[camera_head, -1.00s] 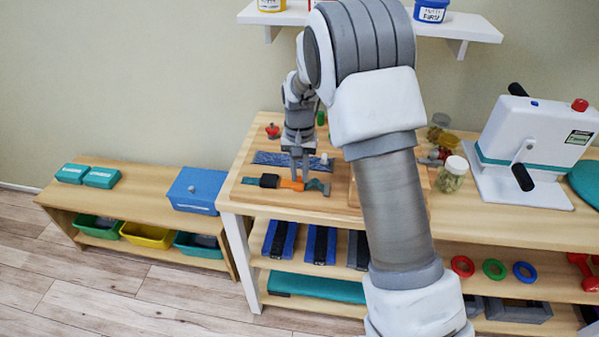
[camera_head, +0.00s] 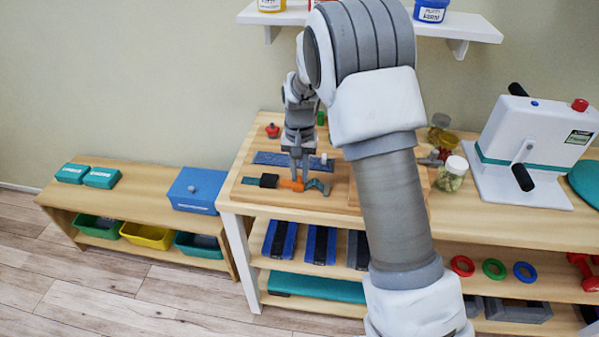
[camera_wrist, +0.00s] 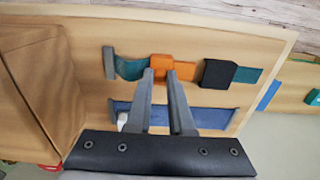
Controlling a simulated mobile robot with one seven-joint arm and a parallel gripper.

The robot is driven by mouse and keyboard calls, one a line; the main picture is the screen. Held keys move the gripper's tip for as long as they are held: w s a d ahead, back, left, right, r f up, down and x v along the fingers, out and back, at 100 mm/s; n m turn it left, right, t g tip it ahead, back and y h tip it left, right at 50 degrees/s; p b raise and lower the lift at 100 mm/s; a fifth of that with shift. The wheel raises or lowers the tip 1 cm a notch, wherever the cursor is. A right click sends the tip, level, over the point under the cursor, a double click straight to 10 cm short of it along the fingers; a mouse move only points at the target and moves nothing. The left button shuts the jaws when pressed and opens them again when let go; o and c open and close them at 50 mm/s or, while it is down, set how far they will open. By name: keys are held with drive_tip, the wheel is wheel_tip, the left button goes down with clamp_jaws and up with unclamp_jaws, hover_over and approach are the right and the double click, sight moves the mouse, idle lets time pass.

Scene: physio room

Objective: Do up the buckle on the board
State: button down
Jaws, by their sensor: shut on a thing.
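The board (camera_head: 250,200) lies on the bench top with a strap buckle along its near edge. The orange buckle half (camera_wrist: 174,62) is on a teal strap (camera_wrist: 131,70) that bows slackly to a grey end anchor (camera_wrist: 109,63). The black buckle half (camera_wrist: 217,73) is on the other teal strap (camera_wrist: 246,75). In the wrist view the two halves face each other with a narrow gap; whether they touch is unclear. My gripper (camera_wrist: 160,73) is shut on the orange half, and it also shows from above in the head view (camera_head: 298,178).
A blue strip (camera_wrist: 215,117) and a small white knob (camera_wrist: 122,120) are on the board beside the buckle. A red object (camera_head: 272,131), a jar (camera_head: 452,174) and a white crank machine (camera_head: 530,140) stand on the bench. A lower bench (camera_head: 130,190) is at left.

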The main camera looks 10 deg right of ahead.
sight(282, 181)
drive_tip(key=shift+r, duration=0.1)
drive_tip(key=shift+w+a+p, duration=0.15)
drive_tip(key=shift+w+a, duration=0.1)
drive_tip(key=shift+a, duration=0.5)
drive_tip(key=shift+w+a+p, duration=0.2)
drive_tip(key=shift+a, duration=0.6)
drive_tip(key=shift+w+a+p, duration=0.15)
drive_tip(key=shift+w+a, duration=0.1)
drive_tip(key=shift+a, duration=0.5)
drive_tip(key=c, duration=0.8)
unclamp_jaws()
drive_tip(key=shift+a, duration=0.1)
drive_tip(key=shift+r, duration=0.15)
wheel_tip(282, 181, up, 17)
drive_tip(key=p, duration=0.2)
drive_tip(key=shift+s+r, duration=0.1)
drive_tip(key=shift+r, duration=0.05)
